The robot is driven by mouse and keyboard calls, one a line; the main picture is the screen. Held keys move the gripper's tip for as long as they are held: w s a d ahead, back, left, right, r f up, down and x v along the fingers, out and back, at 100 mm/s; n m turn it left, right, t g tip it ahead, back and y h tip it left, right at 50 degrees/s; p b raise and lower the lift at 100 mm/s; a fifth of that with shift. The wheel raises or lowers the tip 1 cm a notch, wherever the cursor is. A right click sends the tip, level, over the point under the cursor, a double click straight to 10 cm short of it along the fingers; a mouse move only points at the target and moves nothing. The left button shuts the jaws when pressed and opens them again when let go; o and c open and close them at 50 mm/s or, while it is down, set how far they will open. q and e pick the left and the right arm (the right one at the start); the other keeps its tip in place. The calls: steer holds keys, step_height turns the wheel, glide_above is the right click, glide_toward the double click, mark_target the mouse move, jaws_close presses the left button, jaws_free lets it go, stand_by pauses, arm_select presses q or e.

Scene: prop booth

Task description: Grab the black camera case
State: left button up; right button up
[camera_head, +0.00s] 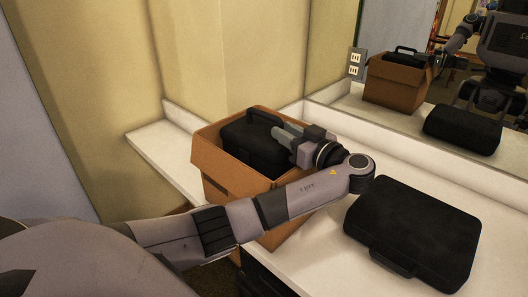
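A black case (250,143) with a raised handle stands inside an open cardboard box (228,180). A second, larger black case (415,232) lies flat on the white counter at the right, its handle toward the front. My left gripper (282,133) is at the right side of the boxed case, over the box opening. Its fingertips are close to the case; whether they touch it, and how far apart they are, is unclear. My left forearm crosses in front of the box and hides part of it. My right gripper is out of view.
The white counter (345,130) runs along a wall mirror (410,40), which reflects the box, the cases and my body. A white ledge (160,150) and beige walls lie behind and left of the box. A socket plate (356,63) is on the wall.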

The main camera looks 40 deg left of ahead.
arm_select(q)
steer(key=shift+w+a, duration=0.1)
steer(key=shift+a, duration=0.35)
jaws_close()
steer(key=shift+r, duration=0.1)
stand_by(1.1)
